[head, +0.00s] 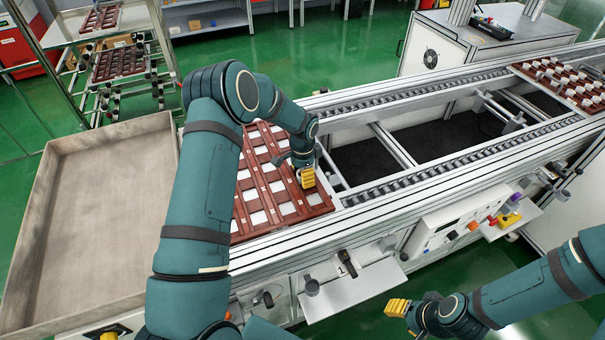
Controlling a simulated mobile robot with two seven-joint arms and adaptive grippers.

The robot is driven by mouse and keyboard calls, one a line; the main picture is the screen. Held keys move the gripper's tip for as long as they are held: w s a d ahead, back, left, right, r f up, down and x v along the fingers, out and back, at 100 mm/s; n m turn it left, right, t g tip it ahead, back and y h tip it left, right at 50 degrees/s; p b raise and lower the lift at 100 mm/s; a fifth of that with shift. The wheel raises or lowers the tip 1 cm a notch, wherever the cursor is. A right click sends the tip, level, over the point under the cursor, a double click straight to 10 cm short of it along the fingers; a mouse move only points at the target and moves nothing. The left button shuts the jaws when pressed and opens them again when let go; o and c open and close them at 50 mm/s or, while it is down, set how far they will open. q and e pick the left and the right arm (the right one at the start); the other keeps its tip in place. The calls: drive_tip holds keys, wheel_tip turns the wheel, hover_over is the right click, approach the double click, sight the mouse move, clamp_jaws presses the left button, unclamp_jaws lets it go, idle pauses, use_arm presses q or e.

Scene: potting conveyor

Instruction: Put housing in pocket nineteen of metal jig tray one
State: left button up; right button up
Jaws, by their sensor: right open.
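A red-brown jig tray (240,226) with rows of pockets lies on the left end of the conveyor, partly hidden by my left arm. Many pockets hold pale square pieces, which look like housings (286,208). I cannot read any pocket numbers or tell which pocket is nineteen. My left gripper (307,178), with yellow fingertips, points down over the right edge of this tray. Its fingers look close together, and I cannot tell whether a housing is between them. My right gripper (397,307) is open and empty, low in front of the conveyor, away from the tray.
A second red-brown tray (517,67) with pale parts sits at the conveyor's far right end. An empty grey bin (98,222) stands at the left. A rack (100,47) with more trays is behind it. The conveyor's middle is open between its rails. A small shelf (352,290) juts out in front.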

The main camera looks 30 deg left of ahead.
use_arm(q)
drive_tip(key=shift+r, duration=0.15)
drive_tip(key=shift+r, duration=0.3)
wheel_tip(320, 180, up, 12)
drive_tip(key=p, duration=0.1)
drive_tip(key=shift+f+p, duration=0.25)
drive_tip(key=shift+p, duration=0.15)
